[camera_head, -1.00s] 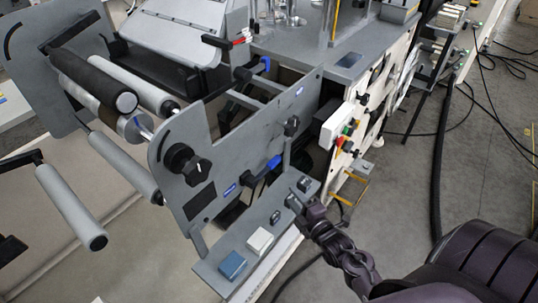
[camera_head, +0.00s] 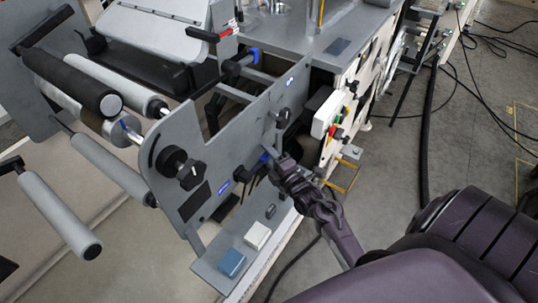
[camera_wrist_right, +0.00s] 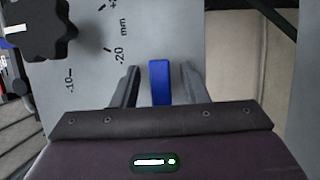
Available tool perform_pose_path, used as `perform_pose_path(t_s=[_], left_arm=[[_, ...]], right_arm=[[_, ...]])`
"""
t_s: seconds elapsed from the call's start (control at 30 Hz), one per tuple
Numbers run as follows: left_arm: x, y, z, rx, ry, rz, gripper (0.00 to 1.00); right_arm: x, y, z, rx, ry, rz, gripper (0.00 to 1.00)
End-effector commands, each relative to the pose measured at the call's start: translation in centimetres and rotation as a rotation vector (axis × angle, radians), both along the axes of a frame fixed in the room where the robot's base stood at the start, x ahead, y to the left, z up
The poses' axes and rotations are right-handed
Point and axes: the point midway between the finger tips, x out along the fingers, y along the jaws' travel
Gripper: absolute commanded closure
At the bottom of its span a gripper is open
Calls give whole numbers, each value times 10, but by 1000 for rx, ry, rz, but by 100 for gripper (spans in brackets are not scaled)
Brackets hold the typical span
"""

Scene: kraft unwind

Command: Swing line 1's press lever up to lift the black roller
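The black roller (camera_head: 75,80) lies between the grey side plates at the upper left in the head view, beside a paler roller. A lever with a blue grip (camera_head: 264,158) is at the near side plate, partly hidden by my right gripper (camera_head: 275,166). In the right wrist view, the blue grip (camera_wrist_right: 160,82) stands between the two fingers of my right gripper (camera_wrist_right: 158,88), with a visible gap on each side. The fingers are apart and not clamped on it. My left gripper is not in view.
A black knob (camera_head: 182,168) sticks out of the near side plate (camera_head: 225,150). A smaller black knob (camera_head: 283,115) is above the gripper. A white box with coloured buttons (camera_head: 328,113) is close on the right. A ledge with switches (camera_head: 232,263) lies below. Another blue-ended lever (camera_head: 250,56) is behind.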

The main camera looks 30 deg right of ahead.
Motion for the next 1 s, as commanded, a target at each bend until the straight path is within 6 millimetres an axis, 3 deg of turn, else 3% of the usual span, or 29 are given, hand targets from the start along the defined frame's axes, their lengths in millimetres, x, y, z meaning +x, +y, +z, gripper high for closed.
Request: perform_pose_path(t_s=[0.13,0.43,1.0], left_arm=[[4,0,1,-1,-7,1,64],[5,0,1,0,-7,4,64],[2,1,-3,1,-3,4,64]], right_arm=[[0,0,0,0,0,0,61],[0,0,0,1,0,0,100],[-1,0,7,-80,-31,1,100]])
